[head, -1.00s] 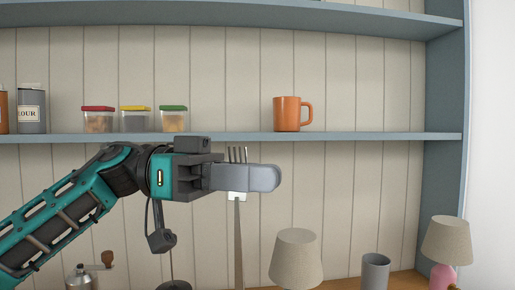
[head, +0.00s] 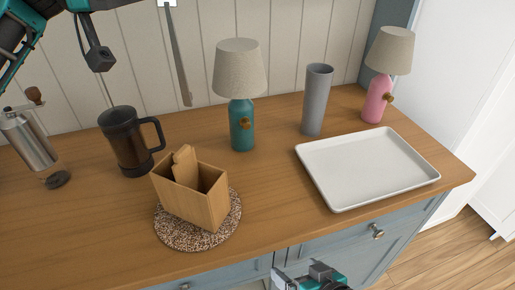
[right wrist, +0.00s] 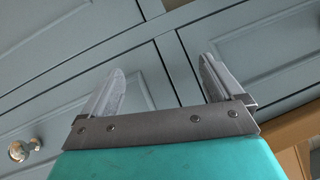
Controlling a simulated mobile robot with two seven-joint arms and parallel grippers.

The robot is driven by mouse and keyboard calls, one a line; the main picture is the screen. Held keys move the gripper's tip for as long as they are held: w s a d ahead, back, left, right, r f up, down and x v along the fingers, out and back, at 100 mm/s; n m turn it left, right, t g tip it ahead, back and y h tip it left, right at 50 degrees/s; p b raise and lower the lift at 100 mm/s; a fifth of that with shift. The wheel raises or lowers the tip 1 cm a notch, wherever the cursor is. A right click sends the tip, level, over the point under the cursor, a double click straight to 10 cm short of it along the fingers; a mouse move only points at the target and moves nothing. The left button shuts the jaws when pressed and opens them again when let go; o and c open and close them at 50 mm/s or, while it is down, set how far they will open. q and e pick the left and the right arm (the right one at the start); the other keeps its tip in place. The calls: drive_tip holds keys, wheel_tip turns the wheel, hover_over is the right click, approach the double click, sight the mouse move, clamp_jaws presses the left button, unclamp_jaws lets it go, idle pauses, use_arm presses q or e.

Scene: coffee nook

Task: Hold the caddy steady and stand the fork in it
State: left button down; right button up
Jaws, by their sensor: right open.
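The caddy (head: 205,205) is a wooden box with a raised wooden piece in its open top. My right gripper (head: 312,276) is low at the bottom edge, in front of the counter. In the right wrist view its fingers (right wrist: 163,85) are apart and empty.
A dark mug (head: 128,145) and a grinder (head: 32,140) stand left of the caddy. A teal lamp (head: 241,100), grey cylinder (head: 317,100), pink lamp (head: 378,95) and white tray (head: 365,168) are to the right. Cabinet drawers lie below the counter (head: 270,200).

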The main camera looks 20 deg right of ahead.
drive_tip(key=s+a+r+m+g+y, duration=0.1)
drive_tip(key=s+a+r+m+y, duration=0.15)
drive_tip(key=r+m, duration=0.5)
drive_tip(key=s+a+r+m+y, duration=0.2)
drive_tip(key=a+r+m+y, duration=0.15)
drive_tip(key=m, duration=0.75)
drive_tip(key=m+t+y, duration=0.3)
drive_tip(key=m+y, duration=0.2)
drive_tip(key=m, duration=0.2)
approach(191, 183)
drive_tip(key=shift+n, duration=0.25)
drive_tip(key=v, duration=0.4)
drive_tip(key=shift+s+a, duration=0.1)
drive_tip(key=shift+r, duration=0.2)
drive_tip(key=shift+w+a+r, duration=0.1)
drive_tip(key=shift+w+a, duration=0.2)
drive_tip(key=shift+w, duration=0.1)
drive_tip(key=x, duration=1.1)
drive_tip(key=shift+w+a, duration=0.1)
drive_tip(key=shift+f, duration=0.2)
drive_tip(key=c, duration=1.1)
